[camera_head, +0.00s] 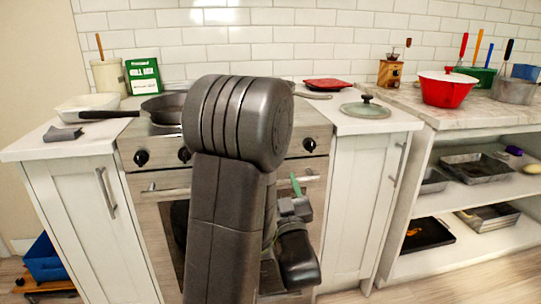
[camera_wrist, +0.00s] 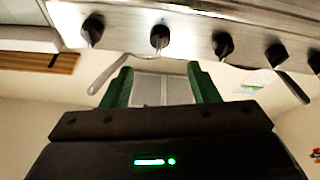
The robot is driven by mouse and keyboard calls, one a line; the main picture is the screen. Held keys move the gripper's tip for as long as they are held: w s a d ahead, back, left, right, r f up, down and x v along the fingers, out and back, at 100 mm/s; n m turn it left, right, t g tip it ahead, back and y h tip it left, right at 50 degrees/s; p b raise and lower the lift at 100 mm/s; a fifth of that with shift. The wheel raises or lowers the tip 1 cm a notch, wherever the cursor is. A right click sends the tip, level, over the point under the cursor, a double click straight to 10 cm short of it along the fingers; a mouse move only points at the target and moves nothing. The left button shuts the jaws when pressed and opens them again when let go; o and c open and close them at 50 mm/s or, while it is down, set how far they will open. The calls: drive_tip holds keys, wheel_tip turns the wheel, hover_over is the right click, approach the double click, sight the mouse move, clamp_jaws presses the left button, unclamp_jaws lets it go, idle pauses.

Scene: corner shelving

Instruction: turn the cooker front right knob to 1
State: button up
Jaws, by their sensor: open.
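The cooker (camera_head: 155,185) has black knobs along its front panel. In the head view, one knob (camera_head: 309,144) shows at the right end of the panel; my arm hides the middle. In the wrist view, several knobs (camera_wrist: 222,44) run across the top; I cannot tell which is the front right one. My gripper (camera_head: 295,186) is in front of the cooker, below the panel, near the oven handle. In the wrist view, its green fingers (camera_wrist: 160,88) are apart with nothing between them, clear of the knobs in the picture.
The oven handle (camera_head: 165,193) sticks out below the knobs; its bar also shows behind my fingers in the wrist view (camera_wrist: 105,78). A frying pan (camera_head: 165,108) sits on the hob. A glass lid (camera_head: 366,109) lies on the right counter. Shelves with trays (camera_head: 475,168) stand at right.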

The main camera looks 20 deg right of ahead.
drive_tip(key=x, duration=1)
drive_tip(key=shift+w, duration=0.35)
drive_tip(key=shift+r, duration=0.15)
drive_tip(key=c, duration=1)
